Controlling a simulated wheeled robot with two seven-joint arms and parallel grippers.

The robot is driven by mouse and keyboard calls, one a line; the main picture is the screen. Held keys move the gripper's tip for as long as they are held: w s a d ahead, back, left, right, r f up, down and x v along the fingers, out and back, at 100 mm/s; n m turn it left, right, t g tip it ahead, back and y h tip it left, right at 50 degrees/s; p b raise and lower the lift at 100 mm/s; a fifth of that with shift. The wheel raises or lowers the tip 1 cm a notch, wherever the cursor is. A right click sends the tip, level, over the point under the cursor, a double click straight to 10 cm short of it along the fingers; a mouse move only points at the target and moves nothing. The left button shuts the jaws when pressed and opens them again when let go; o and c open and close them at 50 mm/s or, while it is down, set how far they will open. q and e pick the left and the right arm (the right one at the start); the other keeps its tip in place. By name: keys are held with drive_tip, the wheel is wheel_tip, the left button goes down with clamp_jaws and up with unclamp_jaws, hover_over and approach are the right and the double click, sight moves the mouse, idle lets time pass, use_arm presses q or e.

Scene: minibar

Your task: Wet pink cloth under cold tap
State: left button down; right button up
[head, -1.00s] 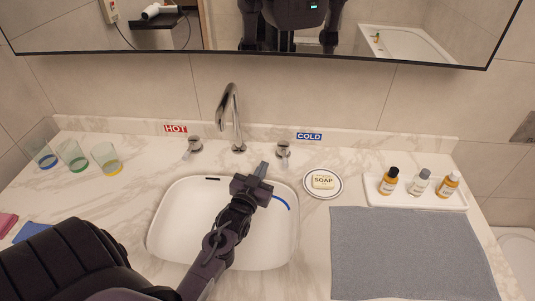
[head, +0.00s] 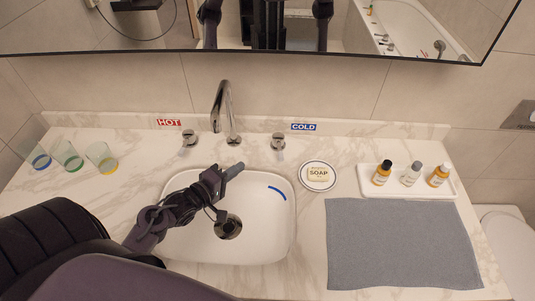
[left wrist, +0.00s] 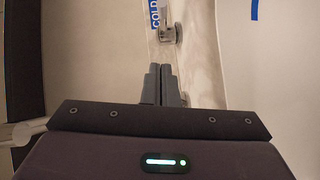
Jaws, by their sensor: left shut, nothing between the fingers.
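The chrome tap spout (head: 224,108) rises behind the white sink (head: 275,235), and no water shows coming from it. The cold handle (head: 278,142) stands right of the spout under the blue COLD label (head: 303,127); it also shows in the left wrist view (left wrist: 169,35). My left gripper (head: 238,168) is over the sink, in front and to the left of the cold handle, apart from it. Its fingers are shut and empty, close together in the left wrist view (left wrist: 161,72). No pink cloth is in view now. My right gripper is not in view.
The hot handle (head: 189,138) is left of the spout. A soap dish (head: 317,188) with soap lies right of the sink. A tray (head: 440,194) holds three small bottles behind a grey towel (head: 400,245). Three glasses (head: 68,156) stand at the left. A blue strip (head: 277,192) marks the sink.

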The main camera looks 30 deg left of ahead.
use_arm(q)
drive_tip(key=p, duration=0.1)
approach(280, 154)
drive_tip(key=w+a, duration=0.4)
drive_tip(key=w+d, duration=0.1)
drive_tip(key=d, duration=0.1)
drive_tip(key=w+d+f+p, duration=0.1)
drive_tip(key=w, duration=0.1)
drive_tip(key=shift+d+f, duration=0.25)
drive_tip(key=shift+d, duration=0.15)
drive_tip(key=shift+w+d+r+p, duration=0.1)
drive_tip(key=shift+w+d+p, duration=0.05)
drive_tip(key=shift+d+p, duration=0.35)
drive_tip(key=shift+w+d+r+p, duration=0.1)
drive_tip(key=shift+w+d+p, duration=0.1)
drive_tip(key=shift+d+p, duration=0.25)
drive_tip(key=shift+d+f, duration=0.2)
drive_tip(key=shift+a, duration=0.1)
